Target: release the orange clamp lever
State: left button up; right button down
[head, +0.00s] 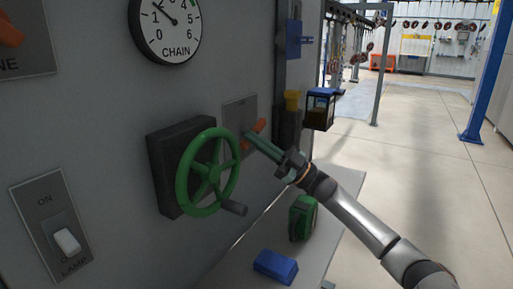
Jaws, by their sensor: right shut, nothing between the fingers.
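An orange lever (260,126) is mounted on a grey plate (237,112) on the wall panel, just right of the green handwheel. It slants from lower left to upper right. My right gripper (248,135) is shut, with its fingertips at the middle of this lever. They overlap it in the picture; I cannot tell whether they touch it. The fingers hide part of the lever and any label there. My left gripper is not in view.
The green handwheel (208,172) juts out close to my right gripper. A CHAIN dial (166,27) and a lamp switch (67,241) are on the panel. A ledge below holds a blue block (276,267) and a green device (302,217). Open floor lies to the right.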

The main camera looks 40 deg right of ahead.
jog(key=n+g, duration=0.2)
jog(key=n, duration=0.2)
jog(key=d+f+n+g+y, duration=0.1)
jog(key=n+g, duration=0.2)
jog(key=n, duration=0.1)
jog(key=n+g+b, duration=0.1)
jog(key=n+g, duration=0.1)
jog(key=n, duration=0.2)
jog(key=shift+w+d+f+g+y, duration=0.2)
jog(key=shift+f+g+y, duration=0.1)
jog(key=shift+f+g, duration=0.1)
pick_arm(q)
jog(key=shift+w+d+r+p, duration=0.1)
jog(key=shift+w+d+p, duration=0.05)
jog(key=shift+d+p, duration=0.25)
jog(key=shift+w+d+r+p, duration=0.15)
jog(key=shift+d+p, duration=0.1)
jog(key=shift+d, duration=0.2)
pick_arm(e)
jog(key=shift+w+d+f+n+g+h, duration=0.1)
jog(key=shift+d+f+n+g+h, duration=0.15)
jog(key=shift+n, duration=0.35)
jog(key=shift+d+f+n+g+h, duration=0.1)
jog(key=shift+n+g+h, duration=0.25)
jog(key=shift+n, duration=0.25)
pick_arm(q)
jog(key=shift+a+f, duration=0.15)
pick_arm(e)
jog(key=shift+d, duration=0.1)
